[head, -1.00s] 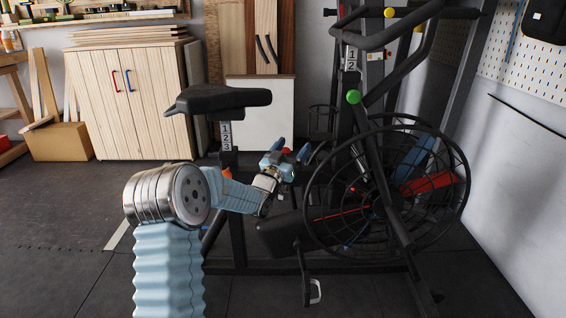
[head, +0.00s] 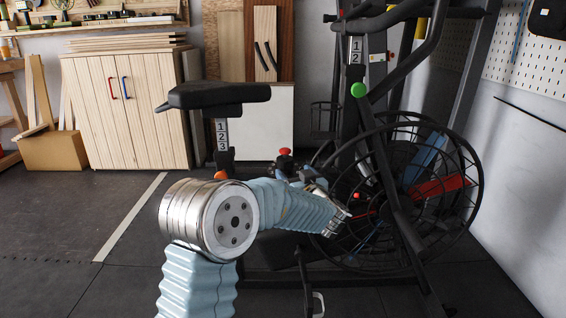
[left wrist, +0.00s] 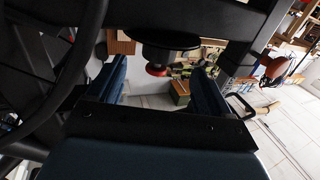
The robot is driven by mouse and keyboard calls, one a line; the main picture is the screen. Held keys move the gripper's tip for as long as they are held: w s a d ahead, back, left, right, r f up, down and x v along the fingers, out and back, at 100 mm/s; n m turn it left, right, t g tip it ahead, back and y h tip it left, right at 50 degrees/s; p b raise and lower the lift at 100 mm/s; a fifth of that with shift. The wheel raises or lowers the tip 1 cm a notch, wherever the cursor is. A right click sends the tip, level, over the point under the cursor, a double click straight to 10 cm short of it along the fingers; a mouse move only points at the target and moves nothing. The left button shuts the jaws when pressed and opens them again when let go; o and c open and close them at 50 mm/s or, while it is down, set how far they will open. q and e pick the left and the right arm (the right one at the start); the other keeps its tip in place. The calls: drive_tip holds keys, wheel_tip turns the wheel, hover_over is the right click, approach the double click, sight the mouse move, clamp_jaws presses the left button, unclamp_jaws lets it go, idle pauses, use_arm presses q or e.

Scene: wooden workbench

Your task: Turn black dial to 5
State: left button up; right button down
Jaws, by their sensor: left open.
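A dark round dial-like part (left wrist: 158,48) shows in the left wrist view, with a red piece (left wrist: 157,70) at its lower end, between my open fingers. In the head view a small red knob (head: 285,152) stands on the exercise bike's middle frame, and I cannot make out a dial scale there. My left gripper (head: 290,170) is close by it, largely hidden behind my own forearm. In the left wrist view the two blue fingers of the left gripper (left wrist: 157,80) are apart, with nothing clamped. Contact with the dial cannot be told. My right gripper is not in view.
The bike's black saddle (head: 215,95) is left of the knob. The caged fan wheel (head: 440,205) and the handlebar (head: 395,25) crowd the right side. A wooden cabinet (head: 130,110) stands behind. The floor at the left is clear.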

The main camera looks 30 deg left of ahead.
sight(283, 160)
use_arm(q)
drive_tip(key=x, duration=1)
drive_tip(key=shift+w+a+b, duration=0.15)
drive_tip(key=shift+b, duration=0.2)
drive_tip(key=c, duration=0.9)
drive_tip(key=shift+c, duration=0.2)
drive_tip(key=shift+f, duration=0.1)
